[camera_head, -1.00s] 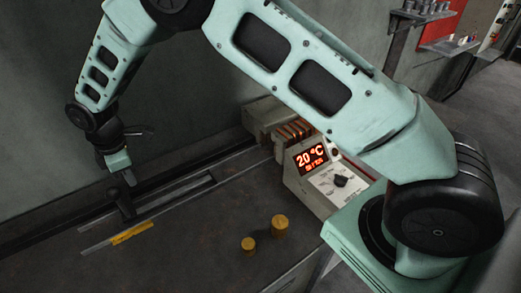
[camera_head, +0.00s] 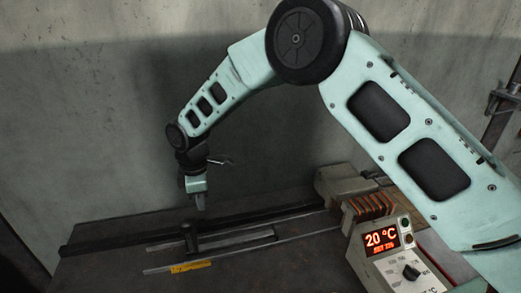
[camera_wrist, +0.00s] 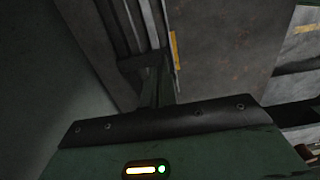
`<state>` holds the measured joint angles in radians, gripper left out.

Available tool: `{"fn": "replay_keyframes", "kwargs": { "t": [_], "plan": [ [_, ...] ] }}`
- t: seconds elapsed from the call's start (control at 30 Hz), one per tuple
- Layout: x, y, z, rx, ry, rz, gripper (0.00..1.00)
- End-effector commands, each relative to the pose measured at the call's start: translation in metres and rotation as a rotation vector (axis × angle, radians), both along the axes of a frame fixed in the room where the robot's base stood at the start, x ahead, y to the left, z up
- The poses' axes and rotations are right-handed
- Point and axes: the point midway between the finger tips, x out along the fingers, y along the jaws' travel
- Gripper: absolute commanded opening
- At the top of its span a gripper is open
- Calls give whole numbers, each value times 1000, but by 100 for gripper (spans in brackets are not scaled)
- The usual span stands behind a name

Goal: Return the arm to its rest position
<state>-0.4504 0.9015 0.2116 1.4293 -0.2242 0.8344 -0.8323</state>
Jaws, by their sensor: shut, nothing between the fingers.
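My arm reaches in from the right of the head view and bends over at a high elbow. My gripper (camera_head: 200,204) points down above the dark bench (camera_head: 110,270), near the rails, and is shut with nothing in it. In the wrist view the gripper body fills the lower part, and its fingers (camera_wrist: 158,90) show dimly above it. The rail assembly (camera_head: 235,242) lies below and beside the gripper, with a yellow strip (camera_head: 191,267) at its front edge.
A control box (camera_head: 395,250) with a red display reading 20 °C and a black knob stands at the right, partly behind my arm. Orange-brown coils (camera_head: 368,207) sit beside it. A grey wall (camera_head: 90,120) rises behind the bench. Open air surrounds the gripper.

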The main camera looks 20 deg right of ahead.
Motion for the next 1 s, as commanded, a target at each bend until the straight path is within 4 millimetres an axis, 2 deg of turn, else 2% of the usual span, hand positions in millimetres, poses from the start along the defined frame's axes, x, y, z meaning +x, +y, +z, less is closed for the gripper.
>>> {"fn": "replay_keyframes", "kwargs": {
  "t": [0.17,0.27,0.4,0.57,0.7,0.8,0.9,1.0],
  "plan": [
    [-14,-1,8,13,4,-39,0],
    [-40,-5,20,32,13,-111,0],
    [-96,-19,40,58,29,-256,0],
    [-166,-44,51,71,44,-432,0],
    [-228,-75,47,69,47,-591,0],
    [-267,-99,39,64,41,-699,0],
    [-297,-120,30,57,35,-789,0],
    [-316,-134,23,53,29,-852,0]
  ]
}}
